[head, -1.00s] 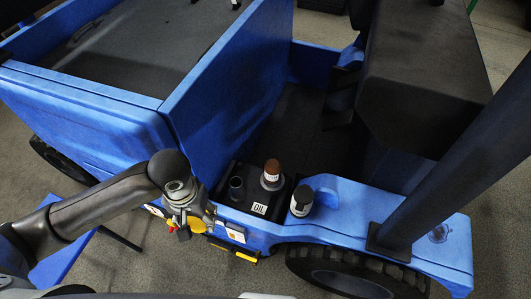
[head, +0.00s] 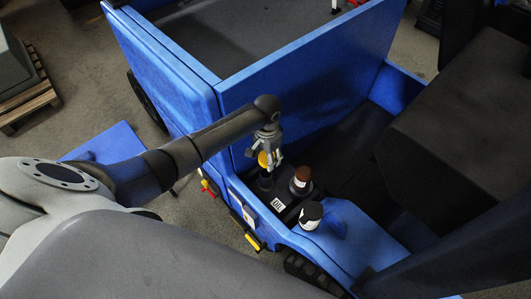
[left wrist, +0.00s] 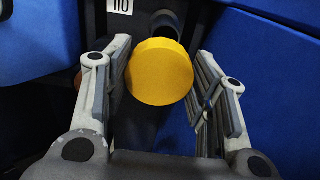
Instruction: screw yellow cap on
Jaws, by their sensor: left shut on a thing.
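The round yellow cap (head: 263,159) is held in my left gripper (head: 269,157), whose fingers are closed around its sides. In the left wrist view the cap (left wrist: 160,72) sits between the two fingers, its flat face toward the camera. The dark open filler neck (head: 265,181) stands just under the cap in the head view. In the left wrist view the neck (left wrist: 166,22) shows beyond the cap, partly hidden by it. A gap seems to show between cap and neck. My right gripper is not in view.
A brown-capped neck (head: 301,181) stands close right of the open neck, by a white OIL label (head: 278,204). A black-capped white bottle (head: 311,214) stands on the blue fender. The blue cargo-bed wall (head: 305,85) rises behind the gripper.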

